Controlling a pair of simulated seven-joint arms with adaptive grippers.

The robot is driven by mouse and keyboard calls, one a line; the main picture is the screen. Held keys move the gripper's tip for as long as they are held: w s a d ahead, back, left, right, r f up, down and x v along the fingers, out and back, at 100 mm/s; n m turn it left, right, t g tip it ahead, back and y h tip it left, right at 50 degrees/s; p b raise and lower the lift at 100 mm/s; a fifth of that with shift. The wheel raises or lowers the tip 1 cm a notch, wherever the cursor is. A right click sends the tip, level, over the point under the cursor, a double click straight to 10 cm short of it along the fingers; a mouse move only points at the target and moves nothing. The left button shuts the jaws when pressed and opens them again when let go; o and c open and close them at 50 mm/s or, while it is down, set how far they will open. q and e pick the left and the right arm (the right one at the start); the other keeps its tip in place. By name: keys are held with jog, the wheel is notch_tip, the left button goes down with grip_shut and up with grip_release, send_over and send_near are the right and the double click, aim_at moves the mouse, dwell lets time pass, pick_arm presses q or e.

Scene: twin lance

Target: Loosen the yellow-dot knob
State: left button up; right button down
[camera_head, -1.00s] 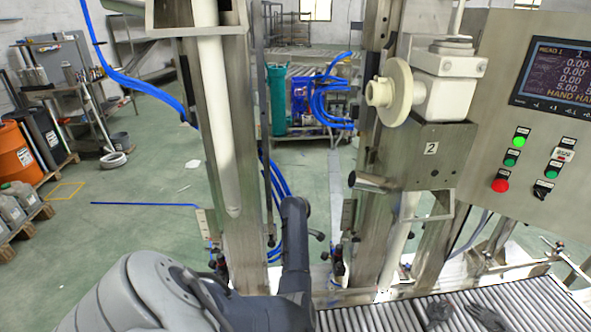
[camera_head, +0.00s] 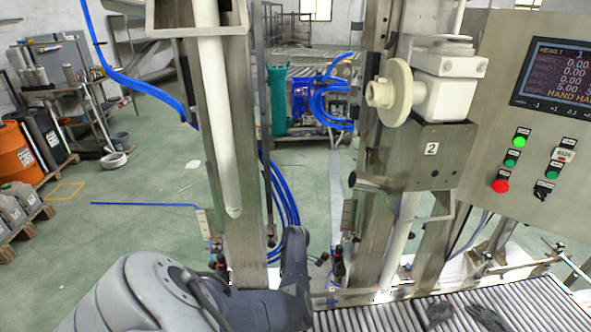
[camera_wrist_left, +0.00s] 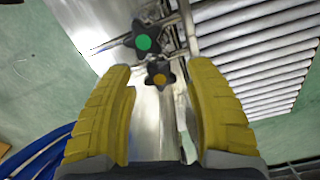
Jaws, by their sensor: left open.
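The fingers are ribbed and yellow. A second dark knob with a green dot (camera_wrist_left: 143,43) is just beyond it, slightly left. In the head view, my left arm reaches in at the bottom; its fingers and the yellow dot cannot be made out there. My right gripper is not in view.
A roller conveyor (camera_head: 400,312) runs along the bottom right, with dark gloves (camera_head: 485,316) on it. Steel columns (camera_head: 237,160) and a control panel (camera_head: 520,180) stand around the work area. Blue hoses (camera_wrist_left: 42,155) lie at lower left in the wrist view.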

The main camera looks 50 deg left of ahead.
pick_arm(q)
jog(key=shift+f, duration=0.2)
jog(key=shift+c, duration=0.5)
grip_shut()
